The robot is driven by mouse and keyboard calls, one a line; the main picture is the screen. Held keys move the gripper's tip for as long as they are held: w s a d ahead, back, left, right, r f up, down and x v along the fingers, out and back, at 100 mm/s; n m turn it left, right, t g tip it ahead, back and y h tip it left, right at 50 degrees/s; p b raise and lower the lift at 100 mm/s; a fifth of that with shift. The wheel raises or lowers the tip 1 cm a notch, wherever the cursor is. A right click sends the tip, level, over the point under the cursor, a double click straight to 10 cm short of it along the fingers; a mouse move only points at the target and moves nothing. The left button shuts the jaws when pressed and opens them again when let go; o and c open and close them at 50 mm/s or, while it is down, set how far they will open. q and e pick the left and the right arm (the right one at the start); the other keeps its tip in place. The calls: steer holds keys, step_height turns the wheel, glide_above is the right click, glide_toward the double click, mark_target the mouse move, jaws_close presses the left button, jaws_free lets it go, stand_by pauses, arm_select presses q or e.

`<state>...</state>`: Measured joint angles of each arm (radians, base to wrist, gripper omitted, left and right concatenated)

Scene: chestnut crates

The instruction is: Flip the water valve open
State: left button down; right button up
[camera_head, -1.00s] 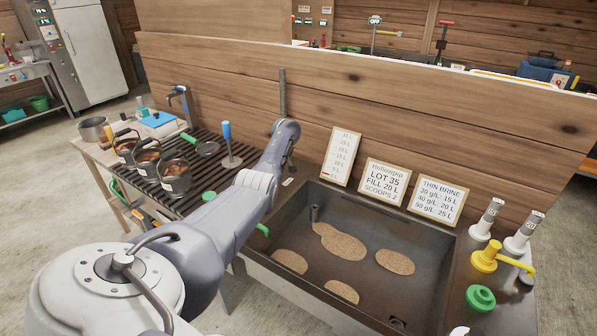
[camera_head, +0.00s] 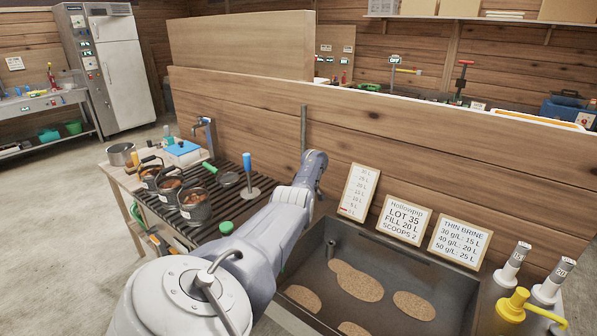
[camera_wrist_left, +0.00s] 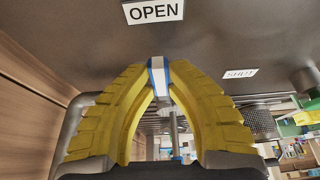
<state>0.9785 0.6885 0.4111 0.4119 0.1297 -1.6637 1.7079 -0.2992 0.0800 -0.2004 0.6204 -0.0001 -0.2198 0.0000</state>
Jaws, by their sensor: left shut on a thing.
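In the left wrist view my left gripper (camera_wrist_left: 158,82) has its yellow fingers closed on a narrow blue-and-white piece (camera_wrist_left: 158,66), which looks like the valve lever's handle. An OPEN label (camera_wrist_left: 155,11) is just above the fingertips on a dark surface, and a SHUT label (camera_wrist_left: 240,73) is off to the right. The handle is nearer the OPEN label. A grey post (camera_wrist_left: 173,130) shows between the fingers. In the head view my left arm reaches toward the wooden partition; its gripper and the valve cannot be made out there. My right gripper is not in view.
A dark sink (camera_head: 455,277) with brown patches lies right of my arm. Signs (camera_head: 401,220) lean on the partition (camera_head: 400,125). Several buckets (camera_head: 195,206) stand on a slatted rack (camera_head: 165,208) at left.

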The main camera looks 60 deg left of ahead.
arm_select(q)
steer(key=shift+f, duration=0.1)
steer(key=c, duration=1.3)
jaws_free()
steer(key=shift+v, duration=0.9)
steer(key=v, duration=1)
steer(key=shift+d, duration=0.1)
